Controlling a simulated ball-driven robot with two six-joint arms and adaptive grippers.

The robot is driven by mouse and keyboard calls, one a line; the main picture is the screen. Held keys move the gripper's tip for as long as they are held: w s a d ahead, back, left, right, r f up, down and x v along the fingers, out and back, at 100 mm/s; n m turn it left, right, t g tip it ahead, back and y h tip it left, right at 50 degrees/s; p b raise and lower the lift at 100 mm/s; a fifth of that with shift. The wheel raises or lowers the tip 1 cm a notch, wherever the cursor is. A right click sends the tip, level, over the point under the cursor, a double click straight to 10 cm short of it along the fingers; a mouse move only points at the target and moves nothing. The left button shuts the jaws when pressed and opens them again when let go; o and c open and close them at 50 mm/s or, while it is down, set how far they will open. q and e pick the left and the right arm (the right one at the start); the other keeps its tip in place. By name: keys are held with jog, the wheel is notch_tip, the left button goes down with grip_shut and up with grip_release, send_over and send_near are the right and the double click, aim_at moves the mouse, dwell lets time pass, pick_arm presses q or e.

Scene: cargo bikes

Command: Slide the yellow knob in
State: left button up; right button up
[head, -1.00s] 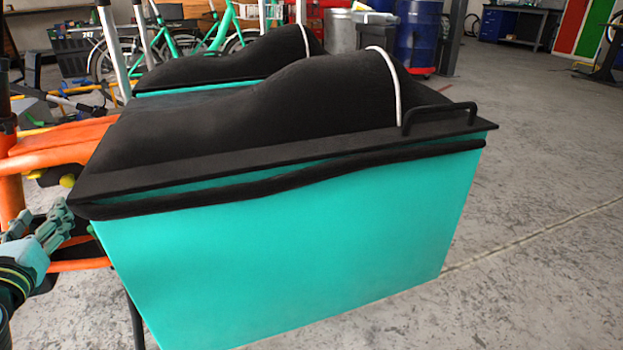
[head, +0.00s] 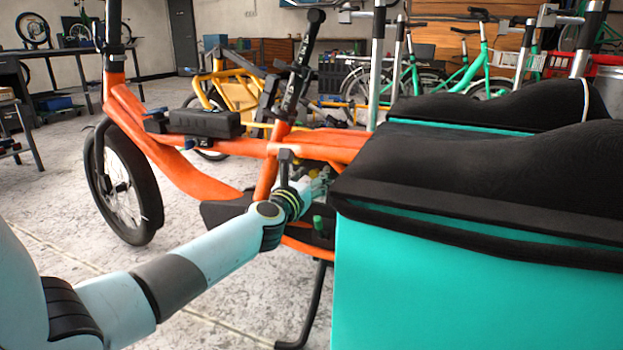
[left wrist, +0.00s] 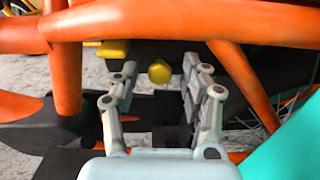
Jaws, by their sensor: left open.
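The yellow knob (left wrist: 159,72) shows in the left wrist view as a small round yellow end, just beyond and between my left fingertips. My left gripper (left wrist: 157,78) is open, one finger to each side of the knob, and I see no contact with it. In the head view my left gripper (head: 312,186) reaches in beside the orange bike frame (head: 220,146), close to the teal cargo box (head: 450,300). The knob cannot be made out in the head view. My right gripper is in neither view now.
Orange frame tubes (left wrist: 140,22) cross above and beside my left gripper in the wrist view. The teal box with its black cover (head: 480,150) fills the right side of the head view. Open concrete floor (head: 50,240) lies to the left.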

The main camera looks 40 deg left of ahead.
aim_at(335, 173)
pick_arm(q)
grip_shut()
dwell(0.3)
jog(key=d, duration=0.2)
jog(key=w+d, duration=0.1)
jog(key=d, duration=0.1)
jog(key=shift+d, duration=0.1)
